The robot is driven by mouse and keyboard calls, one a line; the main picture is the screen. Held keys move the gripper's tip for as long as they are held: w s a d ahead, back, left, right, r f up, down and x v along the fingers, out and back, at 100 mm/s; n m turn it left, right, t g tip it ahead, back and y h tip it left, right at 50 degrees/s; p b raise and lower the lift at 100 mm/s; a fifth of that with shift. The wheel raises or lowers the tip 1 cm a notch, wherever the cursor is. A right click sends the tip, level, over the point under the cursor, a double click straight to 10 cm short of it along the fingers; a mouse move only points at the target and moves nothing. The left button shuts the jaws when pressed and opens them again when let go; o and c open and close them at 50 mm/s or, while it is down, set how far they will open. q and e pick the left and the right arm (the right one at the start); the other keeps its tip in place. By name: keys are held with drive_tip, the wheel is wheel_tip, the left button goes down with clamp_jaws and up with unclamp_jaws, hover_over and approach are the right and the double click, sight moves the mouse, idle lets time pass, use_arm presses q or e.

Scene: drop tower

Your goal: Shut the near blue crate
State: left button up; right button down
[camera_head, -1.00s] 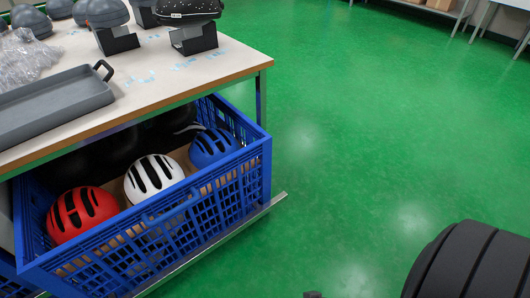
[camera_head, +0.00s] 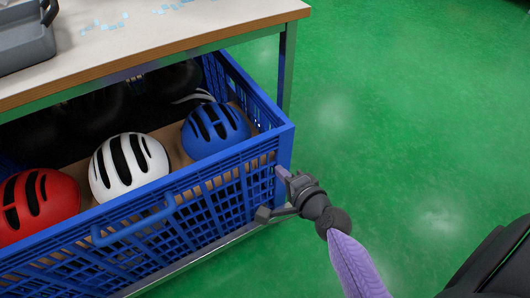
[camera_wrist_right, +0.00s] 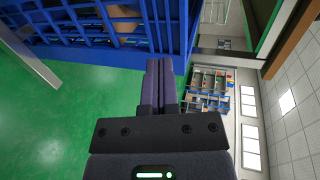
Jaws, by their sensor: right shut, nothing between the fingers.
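The near blue crate (camera_head: 210,177) sticks out from under the table. It holds a red helmet (camera_head: 38,205), a white helmet (camera_head: 128,165) and a blue helmet (camera_head: 214,131), with dark helmets behind in shadow. A blue handle (camera_head: 133,228) is on its front wall. My right gripper (camera_head: 281,173) is shut and empty, by the crate's right front corner; I cannot tell whether it touches. In the right wrist view the shut purple fingers (camera_wrist_right: 160,68) are beside the crate's blue wall (camera_wrist_right: 110,35). My left gripper is out of view.
The table top (camera_head: 150,40) overhangs the crate's back part, and a table leg (camera_head: 288,65) stands behind its right side. A grey tray (camera_head: 25,40) lies on the table. The green floor (camera_head: 400,130) to the right is clear.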

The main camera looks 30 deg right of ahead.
sight(259, 148)
drive_tip(key=b+x, duration=0.2)
drive_tip(key=x, duration=0.4)
drive_tip(key=shift+w, duration=0.35)
drive_tip(key=shift+w+r+b, duration=0.2)
drive_tip(key=shift+w+b, duration=0.25)
drive_tip(key=shift+w, duration=0.3)
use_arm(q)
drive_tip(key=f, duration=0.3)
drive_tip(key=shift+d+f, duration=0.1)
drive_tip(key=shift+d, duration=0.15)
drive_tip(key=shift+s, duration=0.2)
